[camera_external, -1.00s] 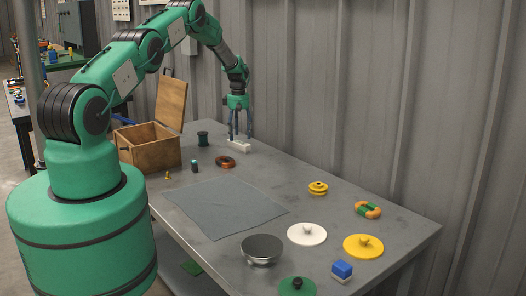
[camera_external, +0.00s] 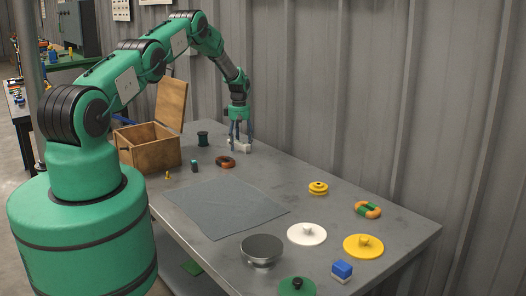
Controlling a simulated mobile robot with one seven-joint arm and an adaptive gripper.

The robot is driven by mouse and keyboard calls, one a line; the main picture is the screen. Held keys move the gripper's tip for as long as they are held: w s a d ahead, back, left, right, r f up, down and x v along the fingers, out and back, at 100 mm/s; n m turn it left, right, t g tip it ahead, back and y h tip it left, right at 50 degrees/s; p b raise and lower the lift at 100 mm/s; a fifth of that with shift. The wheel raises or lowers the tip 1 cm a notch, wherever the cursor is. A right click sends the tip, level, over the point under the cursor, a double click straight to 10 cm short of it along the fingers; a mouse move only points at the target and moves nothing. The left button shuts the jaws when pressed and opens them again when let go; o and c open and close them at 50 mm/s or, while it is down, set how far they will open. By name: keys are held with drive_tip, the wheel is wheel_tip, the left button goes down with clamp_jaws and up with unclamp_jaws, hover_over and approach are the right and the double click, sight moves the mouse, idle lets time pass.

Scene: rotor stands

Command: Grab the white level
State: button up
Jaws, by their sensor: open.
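The white level (camera_external: 240,147) lies on the grey table near its back edge, by the wall. It is small in the external view and partly covered by my fingers. My gripper (camera_external: 240,141) points down at the level with its fingertips right at it. The fingers are apart, one towards each side of the level. I cannot tell whether they touch it.
A copper-coloured ring (camera_external: 225,162), a dark spool (camera_external: 203,138) and an open wooden box (camera_external: 150,150) are to the left. A grey mat (camera_external: 225,207) lies in front. A grey dish (camera_external: 262,248), a white lidded disc (camera_external: 307,234) and yellow parts (camera_external: 363,246) stand nearer the camera.

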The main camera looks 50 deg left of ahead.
drive_tip(key=shift+c, duration=0.2)
drive_tip(key=c, duration=1.3)
drive_tip(key=shift+r, duration=0.15)
drive_tip(key=shift+c, duration=0.2)
drive_tip(key=shift+r, duration=1.75)
drive_tip(key=s+d, duration=0.2)
drive_tip(key=s, duration=0.2)
drive_tip(key=s+d+p, duration=0.1)
drive_tip(key=s+d, duration=0.2)
drive_tip(key=s, duration=0.2)
drive_tip(key=s+d+r, duration=0.1)
drive_tip(key=s+d, duration=0.2)
drive_tip(key=s, duration=0.1)
drive_tip(key=shift+s+d+r, duration=0.1)
drive_tip(key=shift+s+d, duration=0.1)
drive_tip(key=shift+s, duration=0.05)
